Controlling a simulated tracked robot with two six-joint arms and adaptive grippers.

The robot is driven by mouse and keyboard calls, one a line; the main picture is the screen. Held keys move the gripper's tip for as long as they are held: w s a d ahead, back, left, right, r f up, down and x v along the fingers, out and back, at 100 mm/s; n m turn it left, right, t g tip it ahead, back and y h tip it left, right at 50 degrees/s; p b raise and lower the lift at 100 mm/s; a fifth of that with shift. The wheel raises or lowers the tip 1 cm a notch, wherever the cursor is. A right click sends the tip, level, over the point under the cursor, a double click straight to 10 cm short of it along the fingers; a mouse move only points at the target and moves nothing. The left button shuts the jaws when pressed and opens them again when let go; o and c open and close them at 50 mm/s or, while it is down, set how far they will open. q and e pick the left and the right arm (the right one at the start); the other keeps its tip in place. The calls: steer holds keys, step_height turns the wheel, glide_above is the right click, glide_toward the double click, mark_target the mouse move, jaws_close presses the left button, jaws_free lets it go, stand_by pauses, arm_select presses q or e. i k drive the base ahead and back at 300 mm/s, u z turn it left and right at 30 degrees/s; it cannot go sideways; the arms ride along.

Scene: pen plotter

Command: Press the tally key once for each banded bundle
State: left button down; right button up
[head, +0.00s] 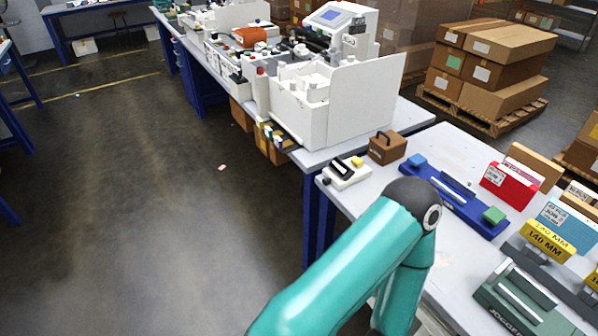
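A small cream device with a yellow block and a black knob (346,173) sits near the left edge of the near bench. It may carry the tally key, but it is too small to tell. I cannot make out any banded bundle for certain. One of my teal arms rises from the bottom, bends at a dark elbow and runs back down, covering part of the bench. Neither gripper is in view.
The near bench (436,142) holds a brown handled box (387,147), a blue fixture with a green block (468,204), a red holder (508,186), a yellow "140 MM" block (547,241) and a dark green jogger (525,302). A large white machine (365,100) stands behind. Floor at left is clear.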

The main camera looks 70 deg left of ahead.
mark_target(356, 161)
steer(key=z, duration=0.65)
steer(key=i, duration=0.15)
steer(key=z, duration=3.75)
steer(key=i, duration=0.9)
steer(key=z, duration=5.65)
steer(key=i, duration=0.65)
steer(key=z, duration=0.05)
